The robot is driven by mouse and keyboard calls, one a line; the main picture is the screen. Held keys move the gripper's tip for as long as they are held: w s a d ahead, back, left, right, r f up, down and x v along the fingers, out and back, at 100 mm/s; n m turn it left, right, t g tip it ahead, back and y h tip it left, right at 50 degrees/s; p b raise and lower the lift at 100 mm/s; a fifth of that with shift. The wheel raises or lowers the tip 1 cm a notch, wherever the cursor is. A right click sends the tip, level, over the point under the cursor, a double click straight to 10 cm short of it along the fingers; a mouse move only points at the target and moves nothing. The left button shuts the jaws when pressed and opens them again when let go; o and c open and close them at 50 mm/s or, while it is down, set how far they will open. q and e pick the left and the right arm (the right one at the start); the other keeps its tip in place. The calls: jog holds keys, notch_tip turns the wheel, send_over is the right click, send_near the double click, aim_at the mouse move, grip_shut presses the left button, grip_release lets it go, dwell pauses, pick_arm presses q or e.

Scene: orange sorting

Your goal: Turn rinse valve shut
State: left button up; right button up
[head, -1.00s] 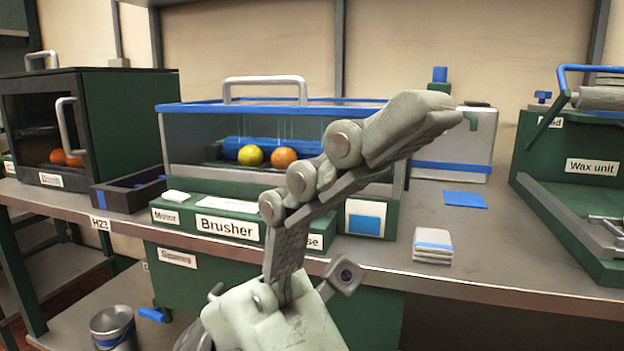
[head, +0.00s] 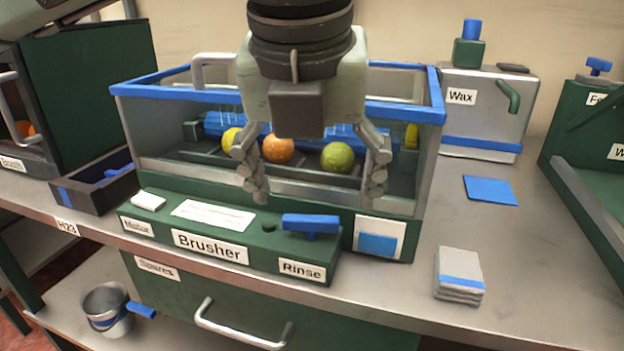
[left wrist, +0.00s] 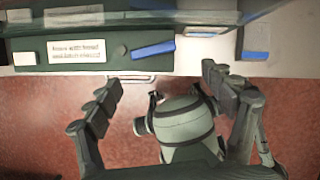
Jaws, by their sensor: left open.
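The rinse valve has a blue T-shaped handle (head: 312,224) on the green Brusher panel, above the "Rinse" label (head: 302,271). Its bar lies crosswise, roughly along the panel. It also shows as a slanting blue bar in the left wrist view (left wrist: 152,49). My left gripper (head: 315,178) hangs above the panel, fingers spread and empty. In the left wrist view its fingers (left wrist: 160,85) stand wide apart, with the handle beyond them and not touched. My right gripper is not identifiable in view.
The blue-rimmed brusher tank (head: 428,118) behind the panel holds several fruits, with thin pale streaks above them. A stack of cloths (head: 459,270) and a blue mat (head: 490,190) lie to the right. A dark tray (head: 92,188) sits left. The drawer handle (head: 240,326) sticks out below.

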aim_at(310, 219)
pick_arm(q)
jog(key=w+f, duration=0.2)
jog(key=f, duration=0.1)
jog(key=w+f, duration=0.1)
jog(key=f, duration=0.1)
jog(key=shift+w+a+p, duration=0.15)
jog(key=shift+a+p, duration=0.05)
jog(key=shift+p, duration=0.1)
jog(key=shift+w+f+t, duration=0.25)
jog(key=shift+f+t, duration=0.05)
jog(key=shift+f, duration=0.25)
pick_arm(e)
jog(key=shift+d+f, duration=0.1)
jog(key=shift+f, duration=0.55)
pick_arm(q)
jog(key=c, duration=1.2)
jog(key=shift+o, duration=0.2)
jog(key=shift+f+b, duration=0.15)
jog(key=shift+b, duration=0.15)
jog(key=m+b, duration=0.1)
jog(key=b, duration=0.2)
jog(key=shift+f, duration=0.15)
jog(key=shift+r+m+h+b, duration=0.3)
jog(key=shift+m+h+b, duration=0.1)
jog(key=shift+m+b, duration=0.35)
pick_arm(e)
notch_tip(310, 219, up, 10)
jog(key=w+a+t, duration=0.2)
jog(key=shift+a, duration=0.35)
